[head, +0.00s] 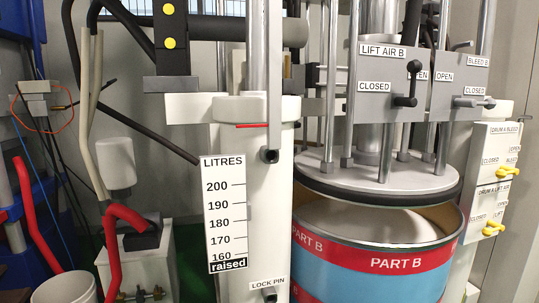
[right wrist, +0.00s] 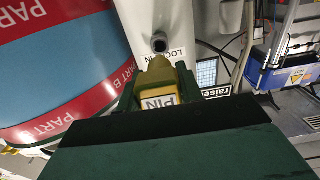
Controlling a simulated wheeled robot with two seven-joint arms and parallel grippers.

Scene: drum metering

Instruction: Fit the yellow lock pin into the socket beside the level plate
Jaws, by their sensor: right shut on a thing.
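The yellow lock pin (right wrist: 158,102), marked PIN, is held between the green fingers of my right gripper (right wrist: 157,82) in the right wrist view. Its tapered tip points at the dark-mouthed socket (right wrist: 159,44) and looks just short of it; the exact gap is hard to tell. In the head view the socket (head: 270,294) sits low on the white column by the LOCK PIN label (head: 268,284). The white level plate (head: 224,212), marked LITRES, is to its left, with a black "raised" strip at its bottom. Neither gripper shows in the head view.
The blue and red PART B drum (head: 370,278) stands right of the column, under a raised round plate (head: 380,180). A second socket (head: 269,155) is higher on the column. A red hose (head: 115,250) and white bucket (head: 66,288) are at left.

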